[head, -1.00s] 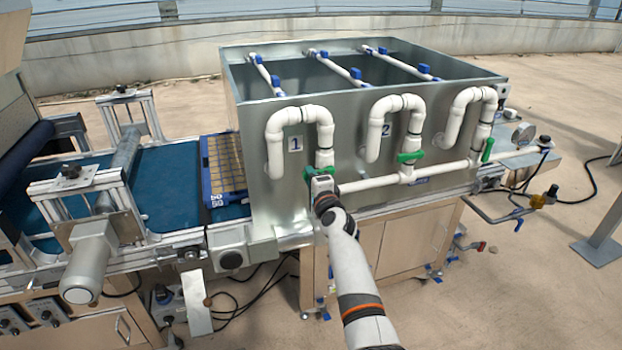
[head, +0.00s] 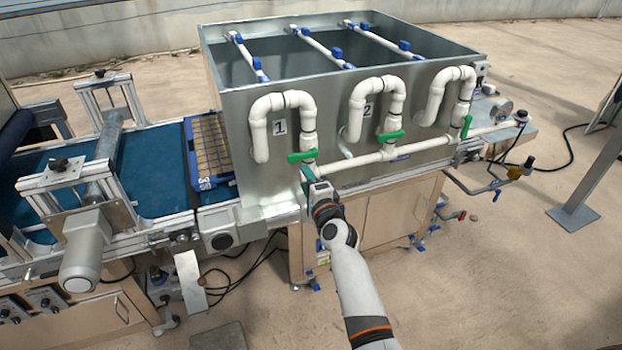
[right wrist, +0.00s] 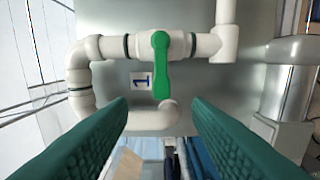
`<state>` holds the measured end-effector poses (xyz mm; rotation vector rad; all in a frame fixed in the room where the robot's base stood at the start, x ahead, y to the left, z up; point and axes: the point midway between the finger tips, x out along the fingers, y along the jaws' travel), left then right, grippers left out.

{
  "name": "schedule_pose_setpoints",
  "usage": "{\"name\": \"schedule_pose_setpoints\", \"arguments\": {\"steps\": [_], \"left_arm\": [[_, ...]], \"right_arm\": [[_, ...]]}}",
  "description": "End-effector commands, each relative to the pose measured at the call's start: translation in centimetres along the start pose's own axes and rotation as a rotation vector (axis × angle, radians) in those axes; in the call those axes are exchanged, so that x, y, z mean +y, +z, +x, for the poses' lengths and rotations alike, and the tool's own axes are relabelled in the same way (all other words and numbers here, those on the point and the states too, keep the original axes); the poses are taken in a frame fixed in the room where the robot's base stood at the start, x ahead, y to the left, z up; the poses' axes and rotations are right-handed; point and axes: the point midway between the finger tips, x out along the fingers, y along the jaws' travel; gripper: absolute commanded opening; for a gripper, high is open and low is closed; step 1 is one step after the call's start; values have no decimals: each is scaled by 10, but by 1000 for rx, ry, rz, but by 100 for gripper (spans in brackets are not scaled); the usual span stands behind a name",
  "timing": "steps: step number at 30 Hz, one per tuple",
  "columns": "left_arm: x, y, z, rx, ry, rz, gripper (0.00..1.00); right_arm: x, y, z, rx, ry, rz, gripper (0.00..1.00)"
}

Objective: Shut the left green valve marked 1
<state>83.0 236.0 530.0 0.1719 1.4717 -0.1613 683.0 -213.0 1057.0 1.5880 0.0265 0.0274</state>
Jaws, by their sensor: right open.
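The green valve handle marked 1 (head: 303,156) lies crosswise to its white upright pipe in the head view. In the right wrist view the same handle (right wrist: 160,65) stands upright across the pipe, beside the "1" label (right wrist: 140,79). My right gripper (head: 307,174) is just below and in front of this handle, apart from it. Its two green fingers (right wrist: 159,105) are spread wide, with the handle beyond them and centred in the gap. Nothing is held. My left gripper is not in view.
The second green handle (head: 389,136) lies crosswise near label 2, and the third (head: 466,126) lies along its pipe. A white horizontal pipe (head: 352,162) runs right of valve 1. A metal tank (head: 240,130) stands behind. A blue conveyor (head: 150,165) is at left.

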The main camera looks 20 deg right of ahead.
Motion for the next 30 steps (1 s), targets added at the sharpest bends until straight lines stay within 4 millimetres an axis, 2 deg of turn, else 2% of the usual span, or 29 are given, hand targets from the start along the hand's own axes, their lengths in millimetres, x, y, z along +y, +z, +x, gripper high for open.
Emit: {"name": "schedule_pose_setpoints", "arguments": {"steps": [3,7,23,26,29,30], "left_arm": [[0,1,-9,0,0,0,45],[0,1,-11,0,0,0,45],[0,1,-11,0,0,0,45],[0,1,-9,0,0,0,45],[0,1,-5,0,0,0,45],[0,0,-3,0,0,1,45]], "right_arm": [[2,0,-18,0,0,0,45],[1,0,-27,1,0,0,45],[-2,-1,-30,1,-3,-2,45],[-22,-3,-33,9,-38,-36,45],[-71,-10,-44,33,-125,-124,45],[-96,-13,-51,48,-171,-174,45]]}}
